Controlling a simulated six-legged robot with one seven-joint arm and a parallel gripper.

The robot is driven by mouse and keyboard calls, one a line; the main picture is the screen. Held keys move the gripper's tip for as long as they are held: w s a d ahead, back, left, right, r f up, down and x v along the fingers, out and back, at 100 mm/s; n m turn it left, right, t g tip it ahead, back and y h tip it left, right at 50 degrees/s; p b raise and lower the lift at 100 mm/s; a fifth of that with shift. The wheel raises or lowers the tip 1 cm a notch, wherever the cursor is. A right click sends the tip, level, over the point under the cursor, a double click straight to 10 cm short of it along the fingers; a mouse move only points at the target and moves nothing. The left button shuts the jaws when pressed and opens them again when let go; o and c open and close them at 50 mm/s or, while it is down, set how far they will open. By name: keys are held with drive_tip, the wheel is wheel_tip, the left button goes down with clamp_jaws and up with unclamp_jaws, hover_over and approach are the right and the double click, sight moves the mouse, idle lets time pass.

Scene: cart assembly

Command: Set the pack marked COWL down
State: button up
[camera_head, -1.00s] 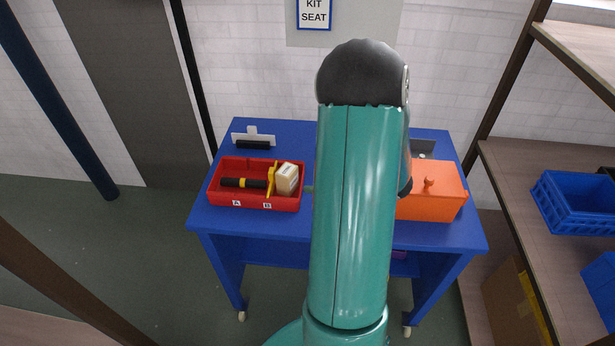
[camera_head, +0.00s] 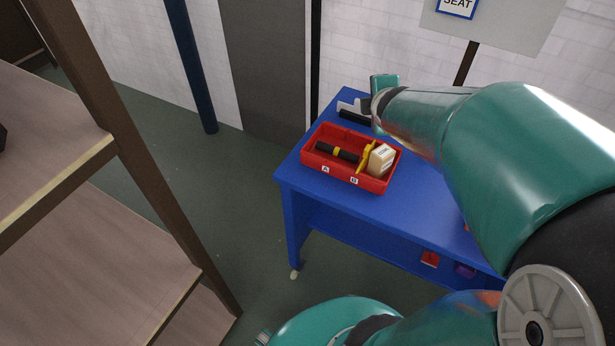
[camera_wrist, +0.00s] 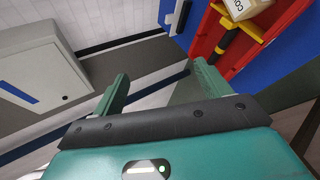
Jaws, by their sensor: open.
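The pack marked COWL is a cream block (camera_head: 381,160) in the right compartment, labelled B, of the red tray (camera_head: 348,177). It looks slightly tilted there; its base is hidden by the tray wall. In the wrist view the pack (camera_wrist: 242,8) is at the top right, cut by the edge, with the letters "CO" showing. My gripper (camera_wrist: 160,76) is open with nothing between its fingers. It is apart from the pack, off to the left of the tray in the wrist view.
A yellow divider (camera_head: 366,156) stands beside the pack. A black rod with a yellow band (camera_head: 337,153) lies in compartment A. The tray sits on a blue cart (camera_head: 420,212), near a white and black piece (camera_head: 354,116). Wooden shelving (camera_head: 110,265) stands at the left.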

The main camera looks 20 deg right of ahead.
drive_tip(key=s+a+m+g+y, duration=0.2)
drive_tip(key=s+a+m, duration=0.5)
drive_tip(key=a, duration=0.4)
drive_tip(key=s+a+r+m+g+y, duration=0.1)
drive_tip(key=s+a+m+g+y, duration=0.1)
drive_tip(key=s+a+m, duration=0.5)
drive_tip(key=s+a+y, duration=0.1)
drive_tip(key=a, duration=0.4)
drive_tip(key=shift+s+a+r+g, duration=0.15)
drive_tip(key=shift+g, duration=0.25)
